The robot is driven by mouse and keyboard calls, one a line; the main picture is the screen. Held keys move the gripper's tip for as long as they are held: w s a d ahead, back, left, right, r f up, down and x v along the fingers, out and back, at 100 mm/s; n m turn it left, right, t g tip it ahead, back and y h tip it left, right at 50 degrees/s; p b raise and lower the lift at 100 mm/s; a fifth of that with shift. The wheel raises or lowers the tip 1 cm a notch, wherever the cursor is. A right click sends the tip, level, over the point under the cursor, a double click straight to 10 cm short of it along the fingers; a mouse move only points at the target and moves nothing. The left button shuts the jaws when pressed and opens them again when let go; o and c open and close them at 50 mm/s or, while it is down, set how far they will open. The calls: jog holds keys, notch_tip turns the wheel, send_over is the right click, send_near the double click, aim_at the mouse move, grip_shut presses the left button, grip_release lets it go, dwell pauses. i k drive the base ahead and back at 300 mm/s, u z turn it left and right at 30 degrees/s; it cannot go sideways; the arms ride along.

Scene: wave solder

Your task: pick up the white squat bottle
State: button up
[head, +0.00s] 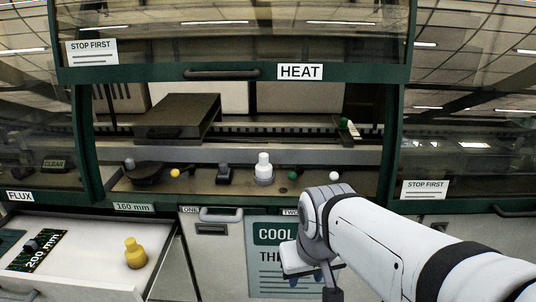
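The white squat bottle (263,170) stands upright on the ledge of the machine, under the HEAT opening, near the middle of the head view. It has a narrower neck and a white cap. My gripper (306,279) is in front of the machine, lower and to the right of the bottle, and apart from it. It points downward over the lower front panel. Its fingers are small and partly hidden by my wrist, so I cannot tell whether they are open or shut.
On the ledge, a dark small block (224,175) and a yellow ball (175,173) are left of the bottle. A green ball (292,175) and a white ball (334,176) are right. An open drawer (95,276) at lower left holds a yellow bottle (135,254).

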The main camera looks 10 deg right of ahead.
aim_at(264, 170)
jog(key=i, duration=1)
jog(key=z, duration=0.05)
